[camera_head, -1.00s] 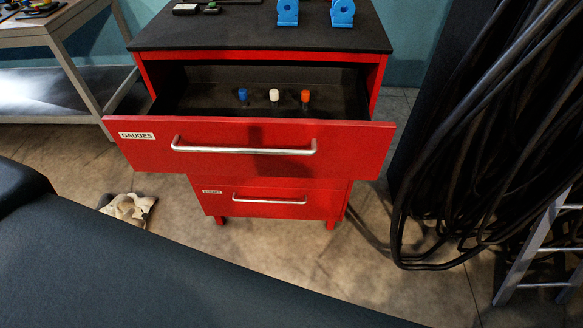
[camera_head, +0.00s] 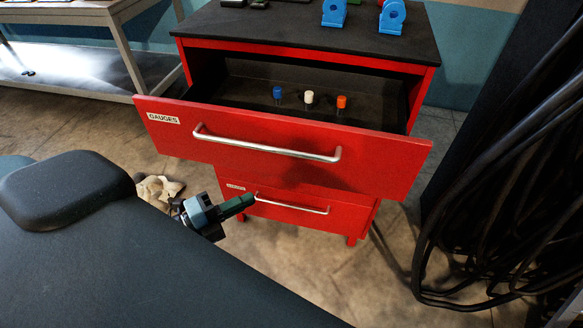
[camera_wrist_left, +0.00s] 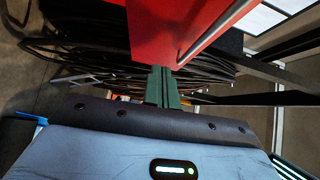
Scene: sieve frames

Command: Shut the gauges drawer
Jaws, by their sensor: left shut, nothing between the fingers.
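The gauges drawer (camera_head: 220,143) is the upper drawer of a red cabinet and stands pulled out, with a "GAUGES" label at its left and a silver bar handle (camera_head: 266,148). Blue, white and orange capped pieces (camera_head: 309,98) show inside it. My left gripper (camera_head: 250,199) is shut and empty, low in front of the cabinet, below the drawer front and near the lower drawer's handle in the picture. In the left wrist view its green fingers (camera_wrist_left: 162,88) lie together below a red panel (camera_wrist_left: 165,30) with a bar handle. Contact cannot be told. My right gripper is not in view.
The lower drawer (camera_head: 350,200) looks shut. Blue brackets (camera_head: 392,17) stand on the black cabinet top (camera_head: 290,30). Thick black cables (camera_head: 510,190) hang at the right. A workbench (camera_head: 110,20) is at the upper left. A crumpled cloth (camera_head: 158,187) lies on the floor.

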